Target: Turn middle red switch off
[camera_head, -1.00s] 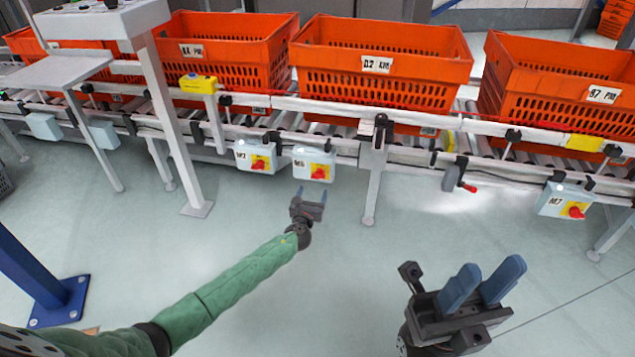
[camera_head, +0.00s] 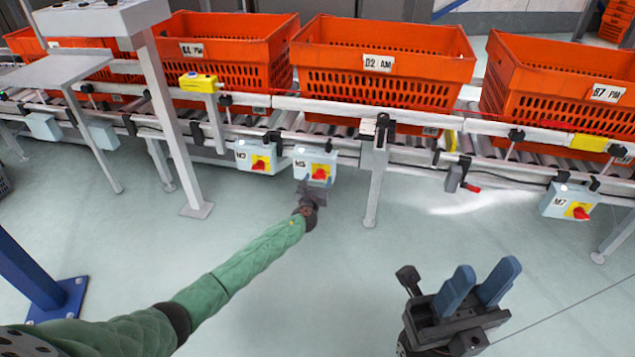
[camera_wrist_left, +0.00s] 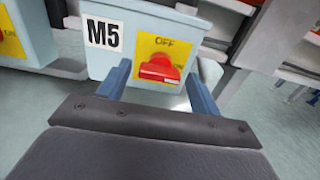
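The middle red switch (camera_head: 320,173) is a red knob on a yellow plate, on a grey-white box labelled M5 (camera_head: 301,163) under the conveyor. In the left wrist view the red knob (camera_wrist_left: 159,69) lies across the plate, under the word OFF. My left gripper (camera_head: 316,184) is at the front of this box. Its two blue fingers (camera_wrist_left: 158,86) are open, one on each side of the knob, with gaps between them and the knob. Whether they touch the box cannot be told. My right gripper (camera_head: 478,287) is open and empty, low at the right over the floor.
Another switch box (camera_head: 243,157) stands just left of M5. Box M7 (camera_head: 553,202) is at the far right. Orange totes (camera_head: 370,86) stand on the conveyor above. A grey support leg (camera_head: 373,185) is right of M5. The floor in front is clear.

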